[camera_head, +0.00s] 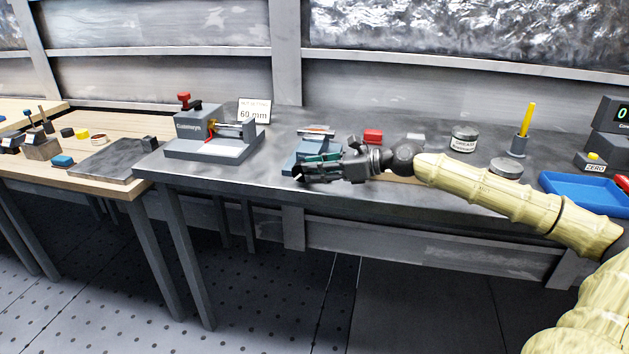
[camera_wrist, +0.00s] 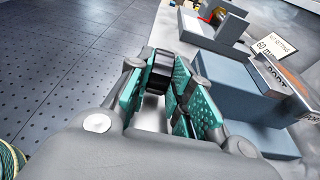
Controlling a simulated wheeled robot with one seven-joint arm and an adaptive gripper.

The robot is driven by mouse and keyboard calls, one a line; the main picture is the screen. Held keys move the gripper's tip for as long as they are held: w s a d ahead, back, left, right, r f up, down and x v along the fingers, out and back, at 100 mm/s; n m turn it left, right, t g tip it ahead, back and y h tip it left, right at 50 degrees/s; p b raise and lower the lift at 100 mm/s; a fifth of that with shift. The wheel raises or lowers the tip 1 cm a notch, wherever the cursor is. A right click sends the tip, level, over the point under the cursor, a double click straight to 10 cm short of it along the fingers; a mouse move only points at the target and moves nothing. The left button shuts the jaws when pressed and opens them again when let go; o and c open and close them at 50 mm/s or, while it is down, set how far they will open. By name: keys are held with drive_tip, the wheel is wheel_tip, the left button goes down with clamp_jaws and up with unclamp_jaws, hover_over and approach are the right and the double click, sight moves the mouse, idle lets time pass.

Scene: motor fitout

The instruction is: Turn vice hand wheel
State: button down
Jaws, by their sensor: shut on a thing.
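The blue vice (camera_head: 303,147) stands at the front edge of the grey metal bench, with pale metal across its top. In the wrist view its blue-grey body (camera_wrist: 225,82) fills the right side, beside my gripper. My gripper (camera_head: 301,171) is in front of the vice, partly covering it. In the wrist view the teal-padded fingers of my gripper (camera_wrist: 166,88) are closed around a dark, rounded part (camera_wrist: 157,76), which appears to be the vice hand wheel. Most of the wheel is hidden by the fingers, and it cannot be made out in the head view.
A grey fixture with a red knob (camera_head: 186,101) and a 60 mm sign (camera_head: 254,110) stand left of the vice. A red block (camera_head: 373,136), a round tin (camera_head: 464,138) and a blue tray (camera_head: 584,191) lie to the right. Open floor lies before the bench.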

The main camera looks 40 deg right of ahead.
drive_tip(key=shift+f+b, duration=0.25)
drive_tip(key=shift+b, duration=0.6)
drive_tip(key=c, duration=1.3)
unclamp_jaws()
drive_tip(key=shift+d, duration=0.15)
drive_tip(key=shift+s+r, duration=0.1)
drive_tip(key=shift+f+v, duration=0.15)
drive_tip(key=shift+v, duration=2.8)
drive_tip(key=shift+f+v, duration=0.15)
drive_tip(key=shift+v, duration=2.85)
drive_tip(key=shift+d, duration=0.15)
